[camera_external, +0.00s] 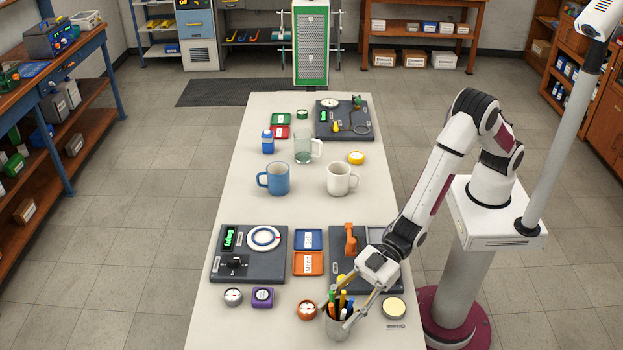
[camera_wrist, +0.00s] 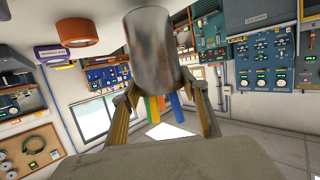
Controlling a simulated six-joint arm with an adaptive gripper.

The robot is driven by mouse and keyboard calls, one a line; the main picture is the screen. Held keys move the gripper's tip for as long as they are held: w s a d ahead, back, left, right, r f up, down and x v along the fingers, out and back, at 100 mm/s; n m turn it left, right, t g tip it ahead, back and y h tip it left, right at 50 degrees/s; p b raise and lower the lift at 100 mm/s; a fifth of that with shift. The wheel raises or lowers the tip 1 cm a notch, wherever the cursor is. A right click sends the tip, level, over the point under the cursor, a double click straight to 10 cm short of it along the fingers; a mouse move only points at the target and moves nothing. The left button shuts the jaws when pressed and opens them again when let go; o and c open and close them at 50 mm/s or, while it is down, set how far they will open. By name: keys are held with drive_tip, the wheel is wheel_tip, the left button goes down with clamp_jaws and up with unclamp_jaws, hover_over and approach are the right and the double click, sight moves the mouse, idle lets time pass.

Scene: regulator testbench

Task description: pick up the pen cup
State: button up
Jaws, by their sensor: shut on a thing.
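The pen cup (camera_external: 338,327) is a grey metal cup holding several coloured pens and pencils, at the near end of the white table. My gripper (camera_external: 340,309) reaches down from the upper right and is shut on the cup, one finger on each side. In the wrist view the picture is upside down. I cannot tell whether the cup touches the table.
A round orange gauge (camera_external: 306,310) stands just left of the cup. A round cream-topped gauge (camera_external: 393,308) is to the right. A dark panel (camera_external: 372,285) lies behind, with an orange tray (camera_external: 308,264) to its left. The white tabletop (camera_external: 240,325) is bare at near left.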

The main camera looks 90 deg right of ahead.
wheel_tip(320, 180, up, 8)
drive_tip(key=shift+r, duration=0.15)
idle(0.3)
